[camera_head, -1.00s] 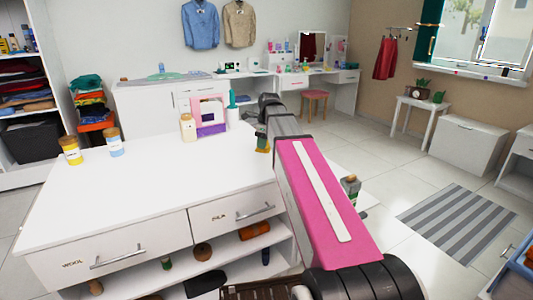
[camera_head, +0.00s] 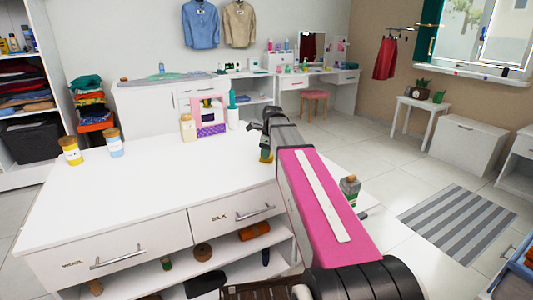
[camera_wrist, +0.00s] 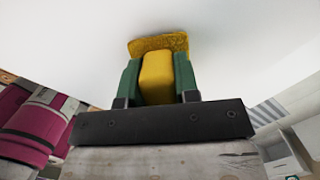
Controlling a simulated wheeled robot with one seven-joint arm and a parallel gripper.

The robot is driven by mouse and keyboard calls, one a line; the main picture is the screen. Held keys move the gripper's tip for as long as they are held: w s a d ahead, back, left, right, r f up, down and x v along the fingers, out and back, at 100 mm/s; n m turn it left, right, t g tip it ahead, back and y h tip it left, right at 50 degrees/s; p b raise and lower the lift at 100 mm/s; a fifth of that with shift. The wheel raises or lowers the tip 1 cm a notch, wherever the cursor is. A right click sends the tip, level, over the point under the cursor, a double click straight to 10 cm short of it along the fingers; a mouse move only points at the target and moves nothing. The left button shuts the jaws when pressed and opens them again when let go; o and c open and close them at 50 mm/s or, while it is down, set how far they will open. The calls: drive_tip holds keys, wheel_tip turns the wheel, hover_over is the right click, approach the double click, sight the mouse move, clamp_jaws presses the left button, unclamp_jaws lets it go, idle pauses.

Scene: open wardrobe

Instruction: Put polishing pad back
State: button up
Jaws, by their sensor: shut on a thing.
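The yellow polishing pad (camera_wrist: 158,75) shows in the wrist view as a block with a wider, rough-textured yellow part at its far end. My gripper (camera_wrist: 158,82) has its green fingers shut on the two sides of the block. In the head view, my gripper (camera_head: 266,152) is at the right part of the white worktop (camera_head: 150,190), with a little of the yellow pad (camera_head: 266,160) showing under it. I cannot tell whether the pad touches the worktop.
The middle is clear. A dark bottle (camera_head: 350,189) stands right of my arm.

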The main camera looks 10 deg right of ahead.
drive_tip(key=o, duration=0.9)
drive_tip(key=r, duration=0.4)
drive_tip(key=d+r, duration=0.1)
drive_tip(key=r, duration=0.7)
drive_tip(key=shift+s+d, duration=0.3)
drive_tip(key=shift+s, duration=0.1)
